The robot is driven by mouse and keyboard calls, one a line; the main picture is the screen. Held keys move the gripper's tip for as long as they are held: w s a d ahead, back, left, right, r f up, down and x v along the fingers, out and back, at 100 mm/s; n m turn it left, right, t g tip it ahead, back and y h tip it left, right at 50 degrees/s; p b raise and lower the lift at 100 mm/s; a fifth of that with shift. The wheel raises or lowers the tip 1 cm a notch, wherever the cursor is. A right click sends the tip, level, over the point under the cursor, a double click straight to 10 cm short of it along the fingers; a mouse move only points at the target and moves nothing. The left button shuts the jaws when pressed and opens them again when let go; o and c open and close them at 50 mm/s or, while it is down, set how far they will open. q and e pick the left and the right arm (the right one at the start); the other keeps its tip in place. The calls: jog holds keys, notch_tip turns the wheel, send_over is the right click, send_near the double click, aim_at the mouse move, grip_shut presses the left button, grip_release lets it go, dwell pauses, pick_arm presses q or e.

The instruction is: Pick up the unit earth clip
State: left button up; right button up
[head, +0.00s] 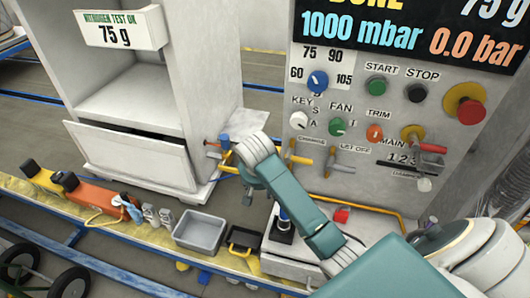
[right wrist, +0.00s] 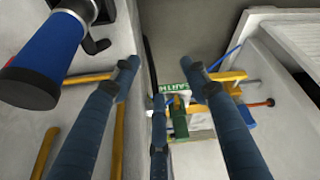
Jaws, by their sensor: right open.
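The unit earth clip appears to be the piece with the green, white-lettered EARTH tag (right wrist: 190,90) in the right wrist view, among small yellow, blue and green parts beside the cabinet. Its exact outline is unclear. My right gripper (right wrist: 163,72) is open and empty, its fingertips spread on both sides in front of the tag, with a visible gap between them. In the head view my right arm reaches to the small fittings at the cabinet's right side and hides its own fingers and the clip. My left gripper is not in view.
The white cabinet (head: 130,160) stands left and the control panel (head: 350,110) right. Yellow valve handles (head: 333,160) jut out near my right arm. A blue knob (right wrist: 45,55) is close at the wrist view's upper left. A grey tray (head: 200,230) sits on the front ledge.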

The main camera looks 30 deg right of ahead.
jog(key=w+d+r+m, duration=0.5)
jog(key=w+d+r, duration=0.2)
jog(key=w+r, duration=0.4)
jog(key=shift+h, duration=0.4)
jog(key=shift+w+d+r+p+x, duration=0.1)
jog(key=shift+p+x, duration=0.2)
jog(key=shift+x, duration=1.25)
jog(key=shift+w+d+r+p+x, duration=0.15)
jog(key=shift+p+x, duration=0.1)
jog(key=shift+x, duration=1.3)
jog(key=shift+d+f+p+x, duration=0.1)
jog(key=shift+p+x, duration=0.2)
jog(key=shift+x, duration=1.3)
jog(key=shift+r, duration=0.1)
grip_shut()
